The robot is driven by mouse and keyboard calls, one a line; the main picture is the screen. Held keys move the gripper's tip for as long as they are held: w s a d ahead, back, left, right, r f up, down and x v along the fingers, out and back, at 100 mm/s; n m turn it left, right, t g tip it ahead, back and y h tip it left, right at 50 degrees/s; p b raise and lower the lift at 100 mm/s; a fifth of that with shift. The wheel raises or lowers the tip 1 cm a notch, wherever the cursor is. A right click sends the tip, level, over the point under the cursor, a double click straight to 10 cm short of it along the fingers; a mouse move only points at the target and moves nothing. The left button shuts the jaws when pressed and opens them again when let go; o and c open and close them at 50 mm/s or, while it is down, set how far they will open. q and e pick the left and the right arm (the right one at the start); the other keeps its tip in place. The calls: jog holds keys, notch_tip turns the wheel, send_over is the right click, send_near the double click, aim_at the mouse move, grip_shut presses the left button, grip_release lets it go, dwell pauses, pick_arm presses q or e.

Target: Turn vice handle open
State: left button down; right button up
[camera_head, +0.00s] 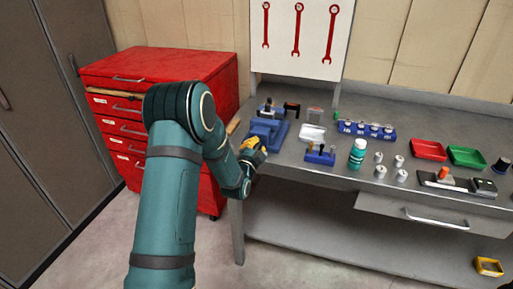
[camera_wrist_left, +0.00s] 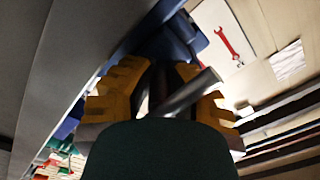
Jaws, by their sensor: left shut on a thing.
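The blue vice (camera_head: 266,130) stands at the left end of the grey workbench in the head view. My left gripper (camera_head: 253,148), with yellow fingers, is at the vice's front, at the bench's front edge. In the left wrist view the yellow fingers of my left gripper (camera_wrist_left: 165,95) stand on both sides of a grey metal bar, the vice handle (camera_wrist_left: 192,90). The bar runs slanted between the fingers, and the gripper is shut on it. The blue vice body (camera_wrist_left: 172,42) shows beyond the fingers. My right gripper is in neither view.
The grey workbench (camera_head: 340,178) carries a blue tool holder (camera_head: 320,156), a teal bottle (camera_head: 357,154), several small metal cylinders, a red tray (camera_head: 429,150) and a green tray (camera_head: 466,157). A red drawer cabinet (camera_head: 190,68) stands left of the bench, close to my left arm.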

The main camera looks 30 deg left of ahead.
pick_arm(q)
jog(key=shift+r+m, duration=0.1)
jog(key=shift+m, duration=0.2)
jog(key=c, duration=0.9)
grip_release()
